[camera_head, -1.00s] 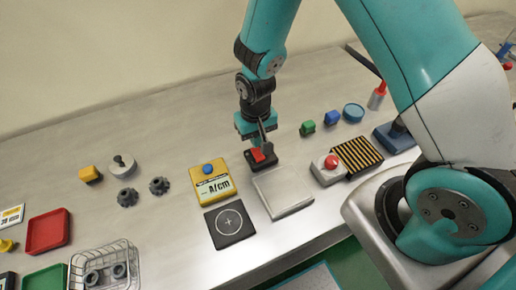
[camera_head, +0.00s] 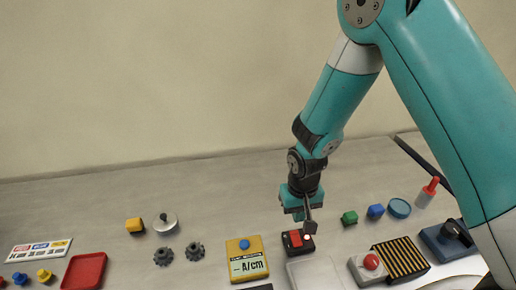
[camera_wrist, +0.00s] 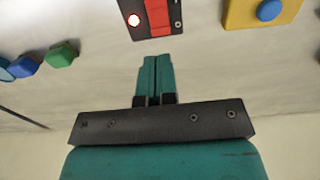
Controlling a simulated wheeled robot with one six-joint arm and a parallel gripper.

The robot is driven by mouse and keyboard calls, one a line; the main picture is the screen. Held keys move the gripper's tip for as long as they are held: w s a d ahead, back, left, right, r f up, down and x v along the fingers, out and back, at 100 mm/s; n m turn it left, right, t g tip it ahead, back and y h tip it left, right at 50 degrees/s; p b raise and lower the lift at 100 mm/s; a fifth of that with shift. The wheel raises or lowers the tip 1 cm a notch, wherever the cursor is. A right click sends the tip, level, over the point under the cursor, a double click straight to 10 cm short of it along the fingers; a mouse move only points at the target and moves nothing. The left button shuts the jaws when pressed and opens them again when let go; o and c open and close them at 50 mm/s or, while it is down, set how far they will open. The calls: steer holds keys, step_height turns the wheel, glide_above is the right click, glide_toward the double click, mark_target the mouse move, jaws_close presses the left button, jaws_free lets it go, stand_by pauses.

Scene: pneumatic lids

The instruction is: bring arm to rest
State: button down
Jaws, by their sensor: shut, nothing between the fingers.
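My gripper (camera_head: 309,226) is shut and empty, and points down just above or beside a dark switch box with a red rocker (camera_head: 297,241). In the wrist view the closed fingers (camera_wrist: 157,65) lie side by side, and the switch box (camera_wrist: 150,14) shows past their tips with a lit white-red lamp. The lamp also shows in the head view beside the fingertip. Whether the fingertips touch the box cannot be told.
Left of the box is a yellow block with a blue button (camera_head: 246,261). Right of it are a grey box with a red button (camera_head: 369,267), a striped black-yellow block (camera_head: 402,258), green (camera_head: 349,217) and blue (camera_head: 375,211) pieces. Bare bench lies behind.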

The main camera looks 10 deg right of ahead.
steer(key=s+a+r+n+y+b, duration=0.1)
steer(key=s+a+r+n+b, duration=0.1)
steer(key=s+r, duration=0.35)
steer(key=s+a+r+n+y+b, duration=0.1)
steer(key=s+a+r+y+b, duration=0.15)
steer(key=r, duration=0.55)
steer(key=s+r+n+b, duration=0.3)
steer(key=s+r+n, duration=0.1)
steer(key=s, duration=0.6)
steer(key=shift+s+r+y, duration=0.3)
steer(key=shift+r+y, duration=0.05)
steer(key=shift+r, duration=0.55)
